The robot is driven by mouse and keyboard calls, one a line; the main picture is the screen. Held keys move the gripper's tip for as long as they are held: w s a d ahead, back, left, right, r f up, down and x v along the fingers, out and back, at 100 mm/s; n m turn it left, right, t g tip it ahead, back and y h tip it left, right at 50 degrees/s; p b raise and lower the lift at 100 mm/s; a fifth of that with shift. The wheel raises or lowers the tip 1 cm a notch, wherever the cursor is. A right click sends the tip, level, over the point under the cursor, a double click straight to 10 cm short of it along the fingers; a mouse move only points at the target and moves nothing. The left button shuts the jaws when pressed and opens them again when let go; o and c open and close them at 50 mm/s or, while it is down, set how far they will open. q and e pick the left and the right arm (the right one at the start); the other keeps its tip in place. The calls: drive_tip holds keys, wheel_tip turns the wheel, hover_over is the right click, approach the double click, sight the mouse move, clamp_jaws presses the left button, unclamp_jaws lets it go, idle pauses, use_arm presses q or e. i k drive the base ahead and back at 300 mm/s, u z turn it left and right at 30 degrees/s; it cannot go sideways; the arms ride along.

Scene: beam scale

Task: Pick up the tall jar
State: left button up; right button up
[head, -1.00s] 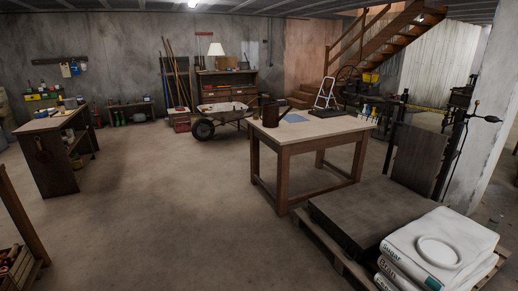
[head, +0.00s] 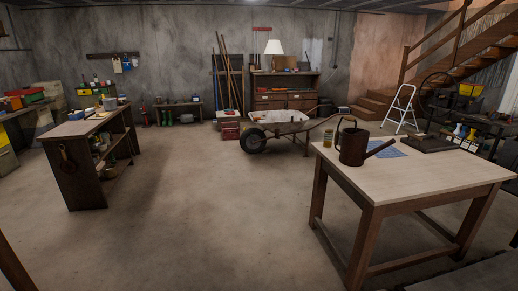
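A small yellowish glass jar (head: 327,138) stands upright on the light-topped wooden table (head: 430,184), near its left back corner. It is just left of a dark watering can (head: 353,147). I cannot tell for sure whether this is the tall jar; it is small in the picture. Neither of my grippers is in the head view.
A blue cloth (head: 388,149) and a dark flat board (head: 425,144) lie on the table. A wheelbarrow (head: 278,122) stands behind it. A dark workbench (head: 85,175) stands at left. The concrete floor (head: 210,205) between workbench and table is clear.

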sight(328, 138)
drive_tip(key=z, duration=0.45)
drive_tip(key=i, duration=2.15)
drive_tip(key=z, duration=0.9)
